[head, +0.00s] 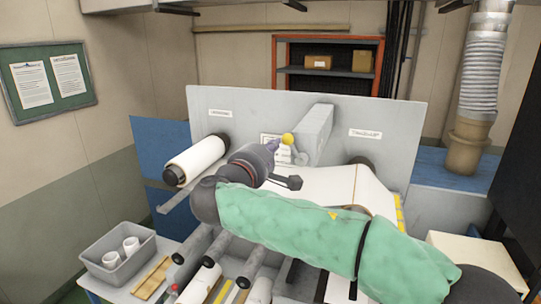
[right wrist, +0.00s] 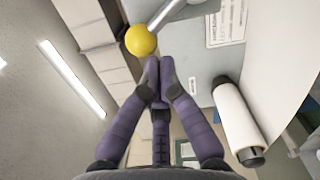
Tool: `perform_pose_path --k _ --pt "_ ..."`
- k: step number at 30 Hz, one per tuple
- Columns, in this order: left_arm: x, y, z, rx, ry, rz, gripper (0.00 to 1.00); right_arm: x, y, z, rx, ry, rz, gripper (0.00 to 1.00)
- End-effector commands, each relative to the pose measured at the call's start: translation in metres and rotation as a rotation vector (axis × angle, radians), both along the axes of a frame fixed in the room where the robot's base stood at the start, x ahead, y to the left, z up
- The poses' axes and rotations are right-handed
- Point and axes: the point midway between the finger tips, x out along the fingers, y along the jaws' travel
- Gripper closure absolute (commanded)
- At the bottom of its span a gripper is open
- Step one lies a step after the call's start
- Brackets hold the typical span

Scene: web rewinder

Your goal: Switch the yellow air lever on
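The yellow ball knob of the air lever (head: 287,139) stands in front of the grey machine panel. In the right wrist view the knob (right wrist: 141,41) sits on a metal rod that runs to the upper right. My right gripper (head: 274,146) reaches in from the right and is at the knob's left in the head view. In the right wrist view my right gripper's fingers (right wrist: 159,66) come together at the tips with nothing between them. The tips are right beside the knob; I cannot tell whether they touch it. My left gripper is not in view.
A white roll (head: 196,160) on a shaft sticks out at the panel's left. A grey bin (head: 117,262) with white cores stands at the lower left. A grey box beam (head: 316,133) projects from the panel just right of the knob. White web (head: 320,186) runs below.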

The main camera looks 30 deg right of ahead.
Motion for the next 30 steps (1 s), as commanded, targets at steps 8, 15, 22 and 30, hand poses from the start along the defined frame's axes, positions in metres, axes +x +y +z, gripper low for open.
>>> perform_pose_path --k 8,15,22,30 --pt "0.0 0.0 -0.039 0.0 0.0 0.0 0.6 -0.01 -0.009 0.009 0.146 -0.177 -0.003 1.0" --pt "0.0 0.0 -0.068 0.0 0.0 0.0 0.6 -0.02 -0.017 0.019 0.295 -0.349 -0.003 1.0" --pt "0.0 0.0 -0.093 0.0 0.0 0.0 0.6 -0.031 -0.026 0.025 0.437 -0.513 -0.003 1.0" --pt "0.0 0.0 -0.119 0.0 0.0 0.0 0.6 -0.044 -0.037 0.028 0.591 -0.692 -0.003 1.0"
